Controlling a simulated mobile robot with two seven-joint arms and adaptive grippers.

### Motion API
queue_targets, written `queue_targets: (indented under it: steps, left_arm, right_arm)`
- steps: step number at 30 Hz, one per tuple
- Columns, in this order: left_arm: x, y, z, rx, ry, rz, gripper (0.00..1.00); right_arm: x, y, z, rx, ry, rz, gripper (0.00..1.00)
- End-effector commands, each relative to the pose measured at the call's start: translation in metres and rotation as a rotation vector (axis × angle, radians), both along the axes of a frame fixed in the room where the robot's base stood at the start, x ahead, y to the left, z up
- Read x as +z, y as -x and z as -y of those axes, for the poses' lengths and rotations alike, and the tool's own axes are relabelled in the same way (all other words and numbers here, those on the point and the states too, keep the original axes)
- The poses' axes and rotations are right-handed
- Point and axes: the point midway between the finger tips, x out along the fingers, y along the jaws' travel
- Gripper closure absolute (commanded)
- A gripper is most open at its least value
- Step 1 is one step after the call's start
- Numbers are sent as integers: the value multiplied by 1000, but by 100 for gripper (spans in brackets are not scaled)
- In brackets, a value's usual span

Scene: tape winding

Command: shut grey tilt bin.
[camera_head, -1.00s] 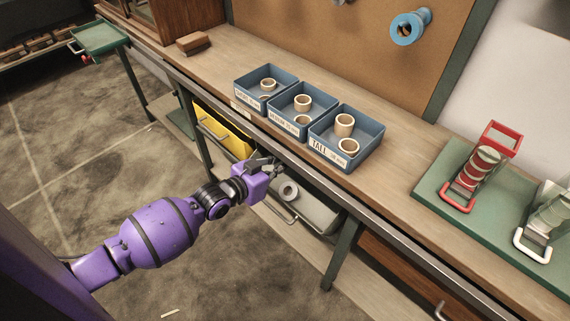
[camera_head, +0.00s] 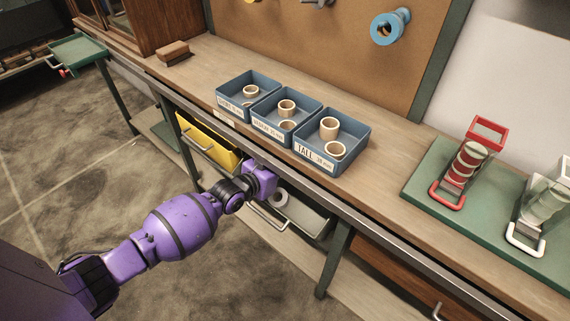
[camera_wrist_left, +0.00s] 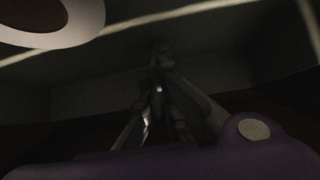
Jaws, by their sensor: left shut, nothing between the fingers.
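The grey tilt bin (camera_head: 309,219) hangs under the bench, tilted out and open at the front, with its handle (camera_head: 268,222) along the front. A white roll (camera_head: 279,198) lies in it and also shows at the top left of the left wrist view (camera_wrist_left: 45,38). My left gripper's purple body (camera_head: 261,181) is at the bin's upper left, under the bench edge; its fingers are hidden there. In the dark left wrist view my left gripper (camera_wrist_left: 158,88) is shut and empty, with grey bin walls around it. Contact cannot be told. My right gripper is out of view.
A yellow bin (camera_head: 207,141) is left of the grey one. The bench edge (camera_head: 340,212) overhangs the bin, and a green leg (camera_head: 335,260) stands to its right. Blue trays (camera_head: 331,163) with rings sit on the bench above. The floor in front is open.

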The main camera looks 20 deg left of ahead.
Motion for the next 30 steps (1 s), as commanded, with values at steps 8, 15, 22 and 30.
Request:
queue_targets:
  steps: [8,15,22,30]
  left_arm:
    - [-14,-26,10,0,-43,-117,100]
    - [-17,-26,10,0,-44,-124,100]
    - [-15,-19,7,0,-45,-126,100]
    - [-13,31,-11,1,-44,-128,100]
  right_arm:
    - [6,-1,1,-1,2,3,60]
    - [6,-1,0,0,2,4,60]
    - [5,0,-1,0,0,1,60]
    - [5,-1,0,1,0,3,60]
